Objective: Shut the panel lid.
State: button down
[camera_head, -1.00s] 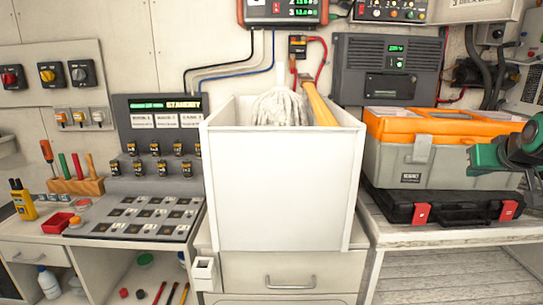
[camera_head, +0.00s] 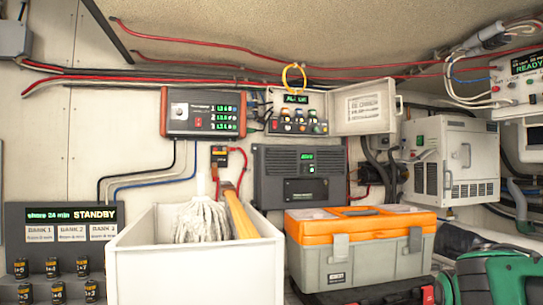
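A small wall panel (camera_head: 298,115) with a green display and a row of coloured knobs is in the upper middle of the head view. Its pale lid (camera_head: 362,107) stands open, swung out to the right of the panel, with printed lettering on the face I see. A yellow ring (camera_head: 293,77) shows at the panel's top edge. My gripper is not in view. A green and dark part at the lower right, which looks like my arm, is well below and right of the lid.
A white bin (camera_head: 195,270) holding a mop head stands in front. An orange and grey toolbox (camera_head: 360,245) stands right of it. A dark charger unit (camera_head: 300,175) is below the panel. A white cabinet (camera_head: 450,158) is right of the lid. Red cables (camera_head: 210,72) run above.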

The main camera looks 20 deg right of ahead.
aim_at(365, 109)
jog(key=u, duration=1.1)
jog(key=k, duration=0.9)
jog(key=z, duration=1.85)
jog(key=i, duration=1)
jog(key=u, duration=0.05)
